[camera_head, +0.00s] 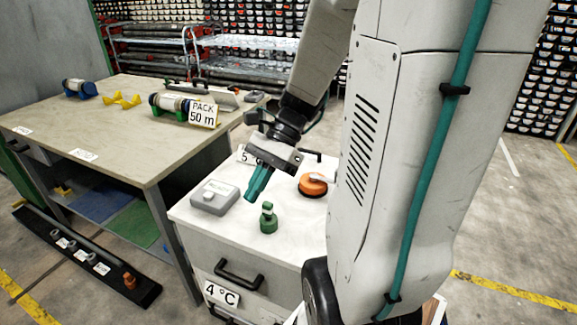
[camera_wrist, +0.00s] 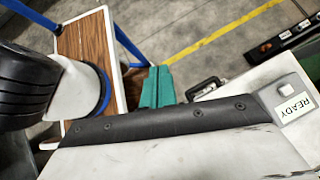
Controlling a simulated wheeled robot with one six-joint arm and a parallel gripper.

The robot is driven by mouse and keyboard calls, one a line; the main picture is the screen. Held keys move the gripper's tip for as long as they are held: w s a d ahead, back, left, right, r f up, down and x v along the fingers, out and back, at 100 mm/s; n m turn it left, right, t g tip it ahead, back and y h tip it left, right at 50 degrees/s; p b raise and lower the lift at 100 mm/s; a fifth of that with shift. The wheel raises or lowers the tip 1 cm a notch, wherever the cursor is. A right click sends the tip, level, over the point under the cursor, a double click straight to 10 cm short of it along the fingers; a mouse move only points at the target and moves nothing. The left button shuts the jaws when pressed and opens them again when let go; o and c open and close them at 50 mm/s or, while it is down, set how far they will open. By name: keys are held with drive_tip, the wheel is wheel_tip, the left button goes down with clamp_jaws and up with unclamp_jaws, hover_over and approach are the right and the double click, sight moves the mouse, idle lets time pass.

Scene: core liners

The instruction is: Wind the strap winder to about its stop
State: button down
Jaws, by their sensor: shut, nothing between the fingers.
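My gripper (camera_head: 255,186) has teal fingers, shut together with nothing between them. It points down at a slant above the white cabinet top, between the grey box and the orange disc. An orange round piece with a pale part on top (camera_head: 313,185) sits at the right, partly near my arm; it looks like the strap winder, but I cannot be sure. My gripper appears apart from it. In the wrist view the shut fingers (camera_wrist: 157,88) show at the centre, and the orange piece is not visible there.
On the white cabinet (camera_head: 240,238) stand a grey labelled box (camera_head: 214,196) and a small green piece (camera_head: 268,218). A workbench (camera_head: 90,130) with tube cradles and a "PACK 50 m" sign (camera_head: 203,115) is at left. A black rack (camera_head: 80,255) lies on the floor.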

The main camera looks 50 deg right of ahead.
drive_tip(key=d+f+m+t+y, duration=0.1)
drive_tip(key=d+f+m+t, duration=0.25)
drive_tip(key=d+m, duration=0.25)
drive_tip(key=w+d+f+m+t, duration=0.1)
drive_tip(key=d+f+m+t, duration=0.1)
drive_tip(key=d+m+t, duration=0.35)
drive_tip(key=d+f+m+t+y, duration=0.1)
drive_tip(key=d+f+m+t, duration=0.15)
drive_tip(key=d+m, duration=0.5)
drive_tip(key=s+d+f+m+t+h, duration=0.6)
drive_tip(key=s+d+f+m+h, duration=0.45)
drive_tip(key=d+m, duration=0.4)
drive_tip(key=shift+m, duration=0.75)
drive_tip(key=w, duration=0.3)
drive_tip(key=w+a, duration=0.1)
drive_tip(key=w, duration=0.3)
drive_tip(key=w+a+f, duration=0.1)
drive_tip(key=w, duration=0.2)
drive_tip(key=shift+w, duration=0.2)
drive_tip(key=shift+s+d, duration=0.15)
drive_tip(key=shift+d, duration=0.4)
drive_tip(key=shift+s+d, duration=0.15)
drive_tip(key=shift+d, duration=0.4)
drive_tip(key=shift+s+d, duration=0.2)
drive_tip(key=shift+d, duration=0.65)
